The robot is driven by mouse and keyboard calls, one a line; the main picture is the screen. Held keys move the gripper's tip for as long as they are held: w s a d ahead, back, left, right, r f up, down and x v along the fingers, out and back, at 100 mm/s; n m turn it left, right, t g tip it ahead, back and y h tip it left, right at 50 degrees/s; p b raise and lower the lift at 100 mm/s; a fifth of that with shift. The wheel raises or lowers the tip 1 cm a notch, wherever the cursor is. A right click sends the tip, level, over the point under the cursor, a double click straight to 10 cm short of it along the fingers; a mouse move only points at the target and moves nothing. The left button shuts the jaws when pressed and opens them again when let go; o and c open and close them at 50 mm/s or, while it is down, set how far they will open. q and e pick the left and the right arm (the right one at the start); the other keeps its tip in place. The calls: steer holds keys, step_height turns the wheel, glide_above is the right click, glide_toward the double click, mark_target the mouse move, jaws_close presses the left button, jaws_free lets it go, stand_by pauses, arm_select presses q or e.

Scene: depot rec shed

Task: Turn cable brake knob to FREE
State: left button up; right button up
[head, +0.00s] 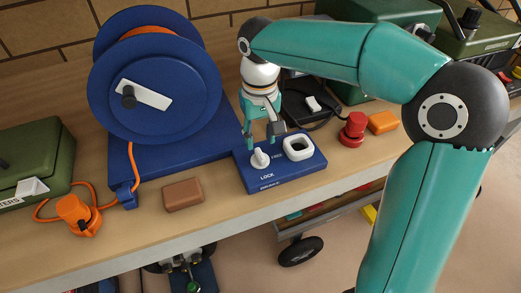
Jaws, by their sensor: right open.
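The cable brake (305,169) is a blue block on the bench with white LOCK and FREE lettering. Its small white knob (260,158) stands upright at the left of the top face, near the word LOCK. Which mark the knob points to is too small to tell. A white square ring (298,147) sits on the right of the block. My right gripper (262,143) points down just above and around the knob's top, open. Whether its fingers touch the knob is unclear. My left gripper is not in view.
A blue cable reel (190,75) with orange cable stands behind left. A brown block (183,194), orange plug (76,212) and green case (30,160) lie left. A red knob-like piece (353,130) and orange block (382,122) lie right. The bench's front is mostly clear.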

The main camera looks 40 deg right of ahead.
mark_target(260, 153)
steer(key=shift+f, duration=2.65)
